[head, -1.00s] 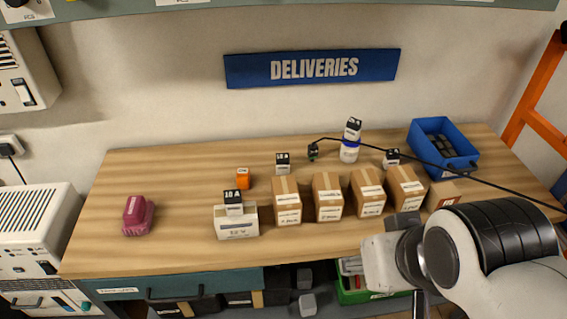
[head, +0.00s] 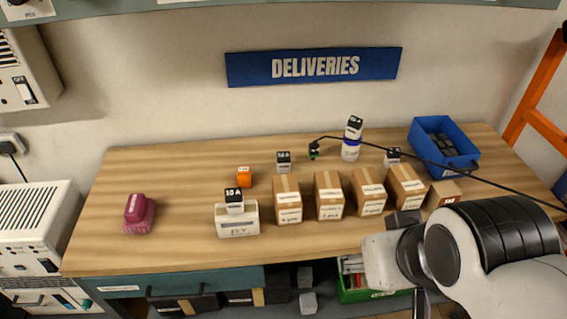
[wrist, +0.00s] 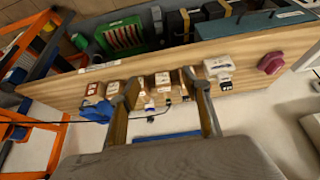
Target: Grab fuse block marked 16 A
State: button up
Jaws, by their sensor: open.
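Several small fuse blocks with black labelled tops and white bodies are on the wooden bench. One fuse block (head: 234,201) sits on a white carton (head: 238,222); its label seems to read 10 A. Another fuse block (head: 283,162) stands behind the brown boxes, a third fuse block (head: 392,157) stands near the blue bin, and a black top (head: 354,124) sits on a white bottle (head: 351,147). Their labels are too small to read surely, so I cannot tell which is 16 A. My gripper (wrist: 151,82) is open and empty, apart from all blocks, at the bench's front right in the head view.
Brown boxes (head: 328,196) stand in a row. A blue bin (head: 447,163) with dark contents stands at the back right. A black cable (head: 425,160) crosses the right side. An orange block (head: 244,177) and a maroon object (head: 138,214) are left. The bench's left middle is clear.

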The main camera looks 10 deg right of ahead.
jog(key=w+r, duration=0.3)
jog(key=w, duration=0.9)
jog(key=g, duration=0.1)
send_over(286, 157)
jog(key=s, duration=0.2)
notch_tip(286, 157, down, 17)
jog(key=shift+s+a+r, duration=0.1)
jog(key=shift+x, duration=1.35)
jog(key=shift+s, duration=0.1)
